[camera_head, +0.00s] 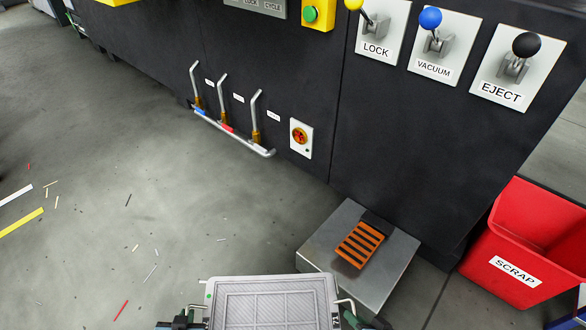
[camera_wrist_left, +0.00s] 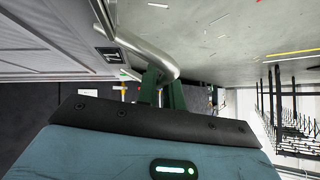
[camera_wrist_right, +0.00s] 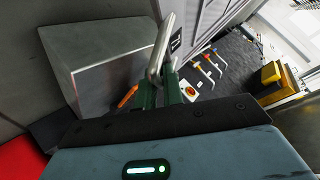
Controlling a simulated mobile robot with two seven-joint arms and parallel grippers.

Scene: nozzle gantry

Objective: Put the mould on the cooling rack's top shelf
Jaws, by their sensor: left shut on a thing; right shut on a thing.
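The mould (camera_head: 270,303) is a pale grey ribbed block with a metal handle on each side, at the bottom of the head view and cut off by its edge. My left gripper (camera_head: 187,320) is shut on its left handle, and the left wrist view shows green fingers (camera_wrist_left: 161,90) on the bent handle (camera_wrist_left: 150,52). My right gripper (camera_head: 362,320) is shut on the right handle, which also shows in the right wrist view (camera_wrist_right: 159,48). The mould is held in front of me. I cannot identify the cooling rack for certain; a thin-barred frame (camera_wrist_left: 287,118) shows at the left wrist view's right.
A dark machine (camera_head: 265,75) with levers stands ahead. A grey metal block (camera_head: 325,240) with an orange slotted piece (camera_head: 360,245) is at its foot. A red scrap bin (camera_head: 525,235) stands at right. The floor at left (camera_head: 110,150) is open, with scattered slivers.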

